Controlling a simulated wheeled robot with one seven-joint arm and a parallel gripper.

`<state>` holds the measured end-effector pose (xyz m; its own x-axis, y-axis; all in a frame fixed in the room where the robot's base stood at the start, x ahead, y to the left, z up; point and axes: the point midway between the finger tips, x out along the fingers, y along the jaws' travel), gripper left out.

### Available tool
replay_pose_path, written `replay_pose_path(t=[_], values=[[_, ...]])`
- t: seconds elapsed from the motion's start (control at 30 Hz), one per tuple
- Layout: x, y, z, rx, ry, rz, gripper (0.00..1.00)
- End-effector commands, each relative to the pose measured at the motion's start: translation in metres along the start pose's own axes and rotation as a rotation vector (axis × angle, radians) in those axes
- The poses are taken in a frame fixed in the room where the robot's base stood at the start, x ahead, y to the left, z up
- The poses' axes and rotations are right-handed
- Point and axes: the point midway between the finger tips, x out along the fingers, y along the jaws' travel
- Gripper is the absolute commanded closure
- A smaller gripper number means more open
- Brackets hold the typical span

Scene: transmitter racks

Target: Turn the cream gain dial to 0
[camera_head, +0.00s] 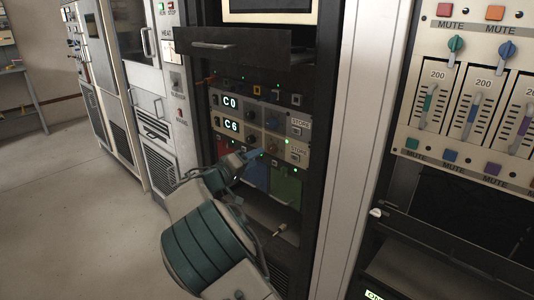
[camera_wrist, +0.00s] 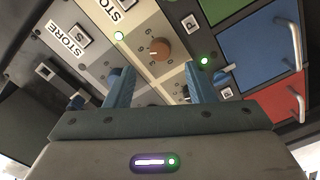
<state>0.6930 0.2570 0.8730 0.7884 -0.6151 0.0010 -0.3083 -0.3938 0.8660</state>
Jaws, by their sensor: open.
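A brown round dial (camera_wrist: 160,50) sits on the cream panel strip (camera_wrist: 138,22) in the wrist view, with small digits printed around it; I cannot read its setting surely. My gripper (camera_wrist: 157,76) is open, its two blue fingers apart, with the dial beyond and between their tips, not visibly touched. In the head view my gripper (camera_head: 252,155) is at the lower edge of the two-row dial panel (camera_head: 222,138). Its upper display (camera_head: 230,102) reads C0 and its lower display (camera_head: 231,125) reads C6. The lower dials are small and partly hidden by my gripper.
STORE buttons (camera_head: 295,155) and green lights are at the panel's right. Blue, red and green drawers with handles (camera_wrist: 297,45) lie close under the panel. A fader rack (camera_head: 480,90) stands right; the floor (camera_head: 70,200) is clear left.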

Motion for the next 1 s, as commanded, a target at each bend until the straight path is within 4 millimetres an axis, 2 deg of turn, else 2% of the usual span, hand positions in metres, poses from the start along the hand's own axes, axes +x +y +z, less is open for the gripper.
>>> replay_pose_path(t=[0.1, 0.3, 0.47, 0.73, 0.77, 0.9, 0.93, 1.0], values=[[0.026, 0.0, 0.001, 0.0, -0.002, 0.002, 0.51], [0.054, 0.0, 0.0, 0.0, 0.0, 0.0, 0.51], [0.064, 0.0, 0.001, -0.001, -0.001, 0.0, 0.51], [0.065, 0.0, 0.0, -0.001, 0.0, -0.001, 0.51], [0.065, 0.0, 0.0, -0.001, 0.0, -0.001, 0.53], [0.065, 0.0, 0.0, -0.001, 0.0, -0.001, 0.92], [0.065, 0.0, 0.0, -0.001, 0.0, -0.001, 0.95], [0.065, 0.0, 0.0, -0.001, 0.0, -0.001, 0.95]])
